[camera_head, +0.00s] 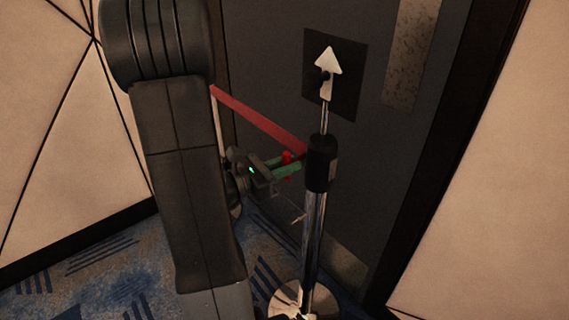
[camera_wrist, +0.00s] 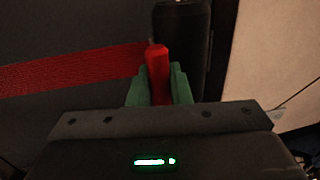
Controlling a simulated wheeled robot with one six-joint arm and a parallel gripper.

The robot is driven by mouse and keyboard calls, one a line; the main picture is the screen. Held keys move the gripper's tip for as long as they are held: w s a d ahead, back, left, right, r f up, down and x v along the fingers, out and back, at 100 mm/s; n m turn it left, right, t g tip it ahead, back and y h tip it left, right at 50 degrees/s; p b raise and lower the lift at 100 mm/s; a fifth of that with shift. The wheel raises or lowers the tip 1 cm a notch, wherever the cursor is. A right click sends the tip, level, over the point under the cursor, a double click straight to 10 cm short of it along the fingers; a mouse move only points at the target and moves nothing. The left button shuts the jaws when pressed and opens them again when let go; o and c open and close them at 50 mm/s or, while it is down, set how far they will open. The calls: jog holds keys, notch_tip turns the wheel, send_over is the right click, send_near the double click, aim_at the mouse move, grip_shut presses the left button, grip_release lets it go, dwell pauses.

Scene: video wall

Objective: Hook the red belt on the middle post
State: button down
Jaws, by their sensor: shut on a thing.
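The red belt (camera_head: 258,118) runs from behind my arm on the left to the black head of the post (camera_head: 321,163). In the wrist view the belt (camera_wrist: 70,73) comes in from the left edge to its red end piece (camera_wrist: 158,72). My gripper (camera_head: 289,166) has green fingers and is shut on this red end piece, close against the left side of the post head. The post head (camera_wrist: 183,45) stands just beyond the end piece in the wrist view. Whether the end piece is seated in the head cannot be told. The belt's other end is hidden behind my arm.
The chrome post carries a sign plate with a white arrow (camera_head: 327,62) on top and stands on a round base (camera_head: 289,297). A dark door (camera_head: 405,150) with a metal plate (camera_head: 411,50) is close behind it. Patterned blue carpet (camera_head: 105,285) lies at lower left.

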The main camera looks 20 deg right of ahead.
jog(key=shift+s+f, duration=0.1)
jog(key=shift+s, duration=0.1)
jog(key=c, duration=1.4)
grip_release()
jog(key=shift+s+d, duration=0.1)
jog(key=shift+s+a+p, duration=0.15)
jog(key=shift+s+a, duration=0.25)
jog(key=shift+a, duration=1.85)
jog(key=shift+s+a+p, duration=0.2)
jog(key=shift+s+a, duration=0.2)
jog(key=shift+a, duration=1.9)
jog(key=shift+s+a+p, duration=0.15)
jog(key=shift+s+a, duration=0.25)
jog(key=shift+a, duration=1.85)
jog(key=shift+d, duration=0.1)
jog(key=shift+w+d+b, duration=0.15)
jog(key=shift+w+d, duration=0.25)
jog(key=shift+d, duration=1.45)
jog(key=shift+w+d+b, duration=0.1)
jog(key=shift+w+d, duration=0.25)
jog(key=shift+d, duration=1.55)
jog(key=shift+w+d+b, duration=0.15)
jog(key=shift+w+d, duration=0.25)
jog(key=shift+d, duration=1.45)
jog(key=shift+a, duration=0.1)
